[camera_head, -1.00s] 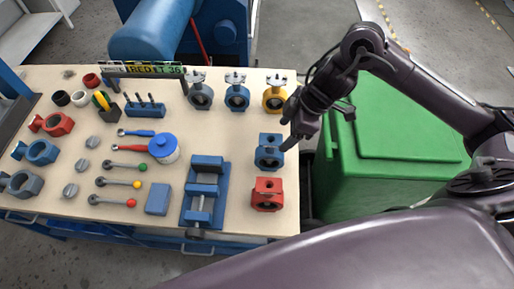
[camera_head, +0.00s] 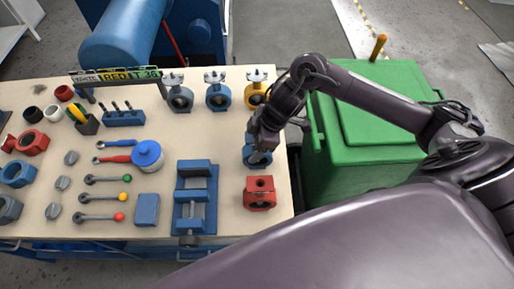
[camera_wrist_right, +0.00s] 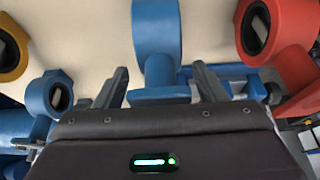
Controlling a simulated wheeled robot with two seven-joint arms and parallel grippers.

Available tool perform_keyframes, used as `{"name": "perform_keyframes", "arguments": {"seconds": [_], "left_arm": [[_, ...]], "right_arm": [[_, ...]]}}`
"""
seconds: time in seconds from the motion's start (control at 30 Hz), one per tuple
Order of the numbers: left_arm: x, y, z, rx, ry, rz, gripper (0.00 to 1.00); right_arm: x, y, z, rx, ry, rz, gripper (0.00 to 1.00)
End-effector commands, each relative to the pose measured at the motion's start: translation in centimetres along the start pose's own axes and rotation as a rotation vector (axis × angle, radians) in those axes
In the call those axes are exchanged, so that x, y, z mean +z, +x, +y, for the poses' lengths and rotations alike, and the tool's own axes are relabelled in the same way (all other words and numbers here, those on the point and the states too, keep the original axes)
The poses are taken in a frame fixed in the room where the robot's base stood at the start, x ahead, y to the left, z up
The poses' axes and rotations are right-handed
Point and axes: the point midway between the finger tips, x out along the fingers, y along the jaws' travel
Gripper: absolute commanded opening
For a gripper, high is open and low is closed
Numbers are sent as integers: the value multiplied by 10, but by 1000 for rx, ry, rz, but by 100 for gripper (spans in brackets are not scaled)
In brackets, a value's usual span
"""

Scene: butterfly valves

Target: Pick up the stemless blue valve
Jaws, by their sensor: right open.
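The stemless blue valve (camera_head: 256,158) stands near the right edge of the workbench, behind the red stemless valve (camera_head: 260,193). My right gripper (camera_head: 262,148) is over it and hides part of it. In the right wrist view the blue valve (camera_wrist_right: 157,45) lies between my two open fingers (camera_wrist_right: 160,84), its neck between the tips and its round body beyond them. A gap shows on each side, wider on the right. My left gripper is not in view.
A yellow valve (camera_head: 256,93) and a blue stemmed valve (camera_head: 217,96) stand behind, with the red valve in front. A blue vise (camera_head: 195,200) stands to the left. A green bin (camera_head: 375,120) borders the bench on the right.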

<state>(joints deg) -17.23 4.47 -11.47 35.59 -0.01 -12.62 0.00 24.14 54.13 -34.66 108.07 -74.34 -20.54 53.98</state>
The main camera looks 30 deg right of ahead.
Motion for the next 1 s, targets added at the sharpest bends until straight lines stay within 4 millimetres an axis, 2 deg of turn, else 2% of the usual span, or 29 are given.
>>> {"name": "perform_keyframes", "arguments": {"seconds": [0.13,0.6,1.0], "left_arm": [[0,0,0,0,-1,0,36],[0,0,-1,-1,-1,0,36],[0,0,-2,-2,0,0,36]], "right_arm": [[0,0,0,0,0,0,63],[0,0,0,0,0,0,2],[-2,-4,1,3,-1,4,0]]}}
